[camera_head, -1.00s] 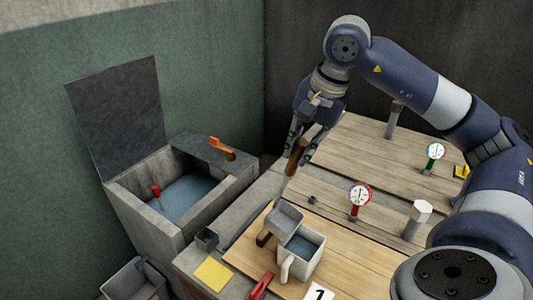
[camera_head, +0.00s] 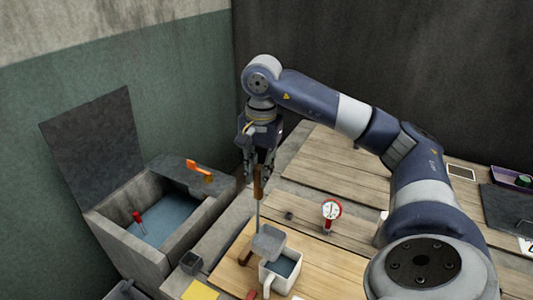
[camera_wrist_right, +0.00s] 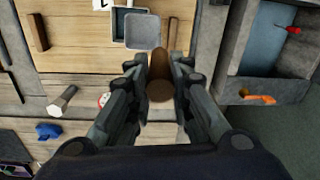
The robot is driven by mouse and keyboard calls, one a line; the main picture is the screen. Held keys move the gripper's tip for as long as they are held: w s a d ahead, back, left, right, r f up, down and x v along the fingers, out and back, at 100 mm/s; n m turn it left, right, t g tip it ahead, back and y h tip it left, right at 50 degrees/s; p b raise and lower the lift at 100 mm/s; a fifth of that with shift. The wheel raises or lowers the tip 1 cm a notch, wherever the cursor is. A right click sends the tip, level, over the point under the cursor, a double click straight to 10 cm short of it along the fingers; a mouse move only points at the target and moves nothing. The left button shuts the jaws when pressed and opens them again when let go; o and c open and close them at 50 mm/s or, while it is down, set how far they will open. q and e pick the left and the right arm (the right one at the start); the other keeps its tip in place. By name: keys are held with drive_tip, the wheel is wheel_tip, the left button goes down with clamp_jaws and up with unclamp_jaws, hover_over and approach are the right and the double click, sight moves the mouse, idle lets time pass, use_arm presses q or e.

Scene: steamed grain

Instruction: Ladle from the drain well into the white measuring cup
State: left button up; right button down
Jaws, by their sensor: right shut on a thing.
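My right gripper (camera_head: 258,175) is shut on the brown wooden handle of the ladle (camera_head: 259,188). The ladle hangs down, and its grey square bowl (camera_head: 268,242) is at the far rim of the white measuring cup (camera_head: 268,285), partly over it. I cannot tell whether they touch. The cup stands on the wooden board and has bluish liquid in it. In the right wrist view the ladle handle (camera_wrist_right: 160,75) is between the fingers, and the bowl (camera_wrist_right: 142,30) overlaps the cup. The drain well (camera_head: 128,259) at left is open, with blue-grey liquid inside. My left gripper is out of view.
A red-handled thing (camera_head: 138,218) stands in the well, and an orange lever (camera_head: 199,171) is on its ledge. The dark lid (camera_head: 95,150) stands raised.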

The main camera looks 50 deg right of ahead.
drive_tip(key=shift+w+a+r+g+p, duration=0.2)
drive_tip(key=shift+w+p, duration=0.15)
drive_tip(key=shift+p, duration=0.15)
drive_tip(key=shift+w+a+r+g+p, duration=0.1)
drive_tip(key=shift+w+r+p, duration=0.1)
drive_tip(key=shift+w+p, duration=0.2)
drive_tip(key=shift+d+r+p, duration=0.1)
drive_tip(key=shift+r+p, duration=0.55)
drive_tip(key=shift+r, duration=0.3)
drive_tip(key=shift+s+r+p, duration=0.15)
drive_tip(key=shift+r+p, duration=0.5)
drive_tip(key=shift+r, duration=0.3)
